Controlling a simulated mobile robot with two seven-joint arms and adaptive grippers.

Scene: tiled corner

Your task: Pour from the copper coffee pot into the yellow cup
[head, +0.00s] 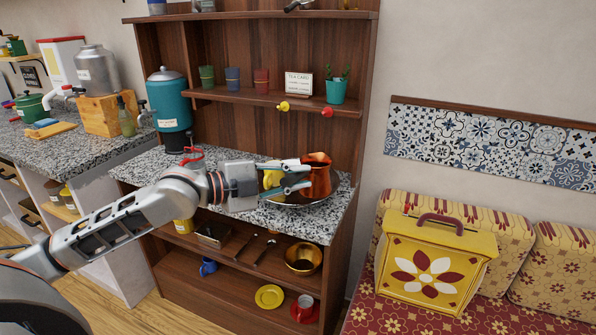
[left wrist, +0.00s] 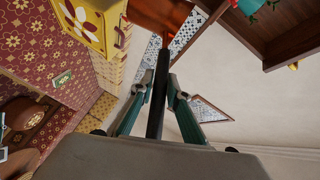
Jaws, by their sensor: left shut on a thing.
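The copper coffee pot (head: 317,178) is at the right end of a round metal tray (head: 310,203) on the speckled counter. It looks roughly upright; I cannot tell whether its base touches the tray. My left gripper (head: 297,176) reaches it from the left and is shut on its dark handle. In the left wrist view the black handle (left wrist: 158,95) runs between the fingers (left wrist: 159,82), with the copper body (left wrist: 165,12) at the top edge. A yellow cup (head: 271,177) stands just behind the gripper, left of the pot, partly hidden by it. My right gripper is out of view.
A shelf (head: 250,96) with cups, a card and a plant pot (head: 336,91) is above the counter. A yellow box (head: 435,265) sits on the patterned bench at right.

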